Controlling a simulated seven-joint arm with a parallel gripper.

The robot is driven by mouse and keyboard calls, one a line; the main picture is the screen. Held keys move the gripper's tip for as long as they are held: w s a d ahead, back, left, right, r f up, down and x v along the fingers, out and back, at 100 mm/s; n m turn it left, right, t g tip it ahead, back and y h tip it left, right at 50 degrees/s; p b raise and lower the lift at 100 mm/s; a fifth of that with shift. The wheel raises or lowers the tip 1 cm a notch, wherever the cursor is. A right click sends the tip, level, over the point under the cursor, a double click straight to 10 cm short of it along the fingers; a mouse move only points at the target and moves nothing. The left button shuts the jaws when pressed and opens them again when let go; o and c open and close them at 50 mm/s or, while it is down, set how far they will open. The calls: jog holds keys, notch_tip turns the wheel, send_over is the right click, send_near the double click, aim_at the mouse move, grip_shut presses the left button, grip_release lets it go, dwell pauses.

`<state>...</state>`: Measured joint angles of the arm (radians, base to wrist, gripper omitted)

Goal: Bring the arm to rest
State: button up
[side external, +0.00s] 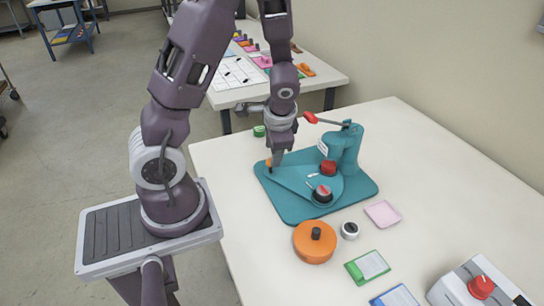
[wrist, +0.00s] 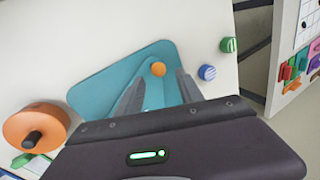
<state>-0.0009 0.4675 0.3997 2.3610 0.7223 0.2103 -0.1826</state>
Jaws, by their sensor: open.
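My gripper (side external: 276,160) is above the left end of a teal base plate (side external: 290,211) on the white table. In the wrist view my gripper's two grey fingers (wrist: 160,88) stand apart with nothing between them. The teal plate (wrist: 95,92) lies beyond the fingers in that view. A small orange knob (wrist: 158,69) shows on it just past the fingertips. I cannot tell the exact gap between the fingertips and the plate. In the side view the arm bends down over the table from the left.
The teal press (side external: 347,150) with its red-tipped lever stands right of my gripper. An orange round container (side external: 315,243), a pink square (side external: 382,214), a green card (side external: 367,267) and a white box with a red knob (side external: 481,287) lie nearer. A green cap (side external: 259,131) sits behind. The table's right back is clear.

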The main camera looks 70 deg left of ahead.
jog(key=shift+v, duration=1.6)
jog(key=shift+r, duration=0.1)
jog(key=s+d+r+n+t+h, duration=0.1)
jog(key=s+d+r+t+h, duration=0.1)
jog(key=s+d+r, duration=0.3)
jog(key=s+d+r+n+t+h, duration=0.1)
jog(key=s+d+r+t+h, duration=0.1)
jog(key=s+d+r, duration=0.4)
jog(key=d+r, duration=0.5)
jog(key=r, duration=0.1)
jog(key=shift+d+t, duration=0.2)
jog(key=shift+t, duration=0.2)
